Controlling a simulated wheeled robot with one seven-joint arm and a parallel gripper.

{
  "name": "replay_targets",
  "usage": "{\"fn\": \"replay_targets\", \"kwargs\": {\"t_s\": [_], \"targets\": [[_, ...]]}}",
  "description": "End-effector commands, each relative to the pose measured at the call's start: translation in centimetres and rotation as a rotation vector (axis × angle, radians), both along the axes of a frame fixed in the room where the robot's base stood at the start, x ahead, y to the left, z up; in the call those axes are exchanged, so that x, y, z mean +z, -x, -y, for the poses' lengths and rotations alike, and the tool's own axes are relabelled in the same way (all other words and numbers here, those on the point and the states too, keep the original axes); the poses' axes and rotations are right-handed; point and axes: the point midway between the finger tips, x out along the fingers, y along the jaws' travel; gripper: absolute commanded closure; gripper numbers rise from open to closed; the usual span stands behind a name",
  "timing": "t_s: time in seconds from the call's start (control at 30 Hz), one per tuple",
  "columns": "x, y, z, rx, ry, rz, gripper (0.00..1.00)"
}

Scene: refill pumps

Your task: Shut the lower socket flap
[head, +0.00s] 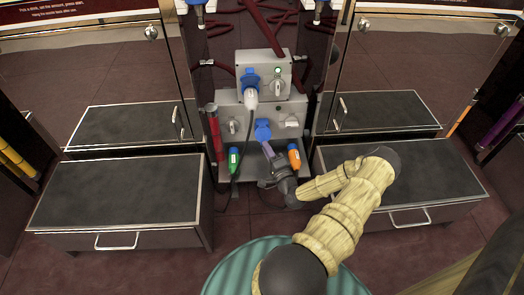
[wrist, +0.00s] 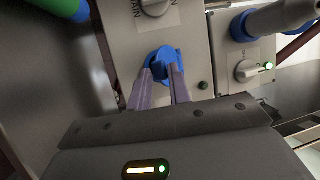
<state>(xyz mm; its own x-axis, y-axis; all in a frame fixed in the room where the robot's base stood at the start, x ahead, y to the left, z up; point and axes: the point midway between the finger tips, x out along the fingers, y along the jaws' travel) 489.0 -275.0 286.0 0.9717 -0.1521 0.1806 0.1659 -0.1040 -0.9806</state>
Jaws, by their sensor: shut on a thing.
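The lower socket flap (head: 263,127) is blue and sits on the front of the lower grey box (head: 230,110). In the wrist view the blue flap (wrist: 163,54) is at the picture's middle, over a round blue socket. My gripper (head: 267,147) reaches up to it from below right. In the wrist view the gripper's two pale purple fingers (wrist: 163,76) are close together on the blue flap, gripping it. The fingers hide part of the socket, and I cannot tell the flap's exact angle.
The upper box (head: 271,69) has a blue socket with a white plug (head: 251,97) in it, a knob and a lit green lamp. A green connector (head: 233,158) and an orange connector (head: 294,157) stand on either side of my gripper. Low drawers (head: 120,190) flank the boxes.

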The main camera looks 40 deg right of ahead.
Motion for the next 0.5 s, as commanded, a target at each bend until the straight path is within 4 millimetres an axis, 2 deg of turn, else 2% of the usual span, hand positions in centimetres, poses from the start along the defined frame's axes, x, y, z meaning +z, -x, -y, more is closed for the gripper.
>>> {"fn": "replay_targets", "kwargs": {"t_s": [0.13, 0.17, 0.3, 0.37, 0.5], "targets": [[-1.44, -0.12, 1.3, -0.017, 0.001, -0.005, 1.0], [-1.33, -0.09, 1.31, -0.017, -0.001, -0.004, 0.97], [-1.18, -0.05, 1.32, -0.017, -0.002, -0.002, 0.7], [-1.17, -0.05, 1.3, -0.017, -0.003, -0.002, 0.6], [-1.17, -0.08, 1.24, -0.016, -0.002, -0.002, 0.6]]}}
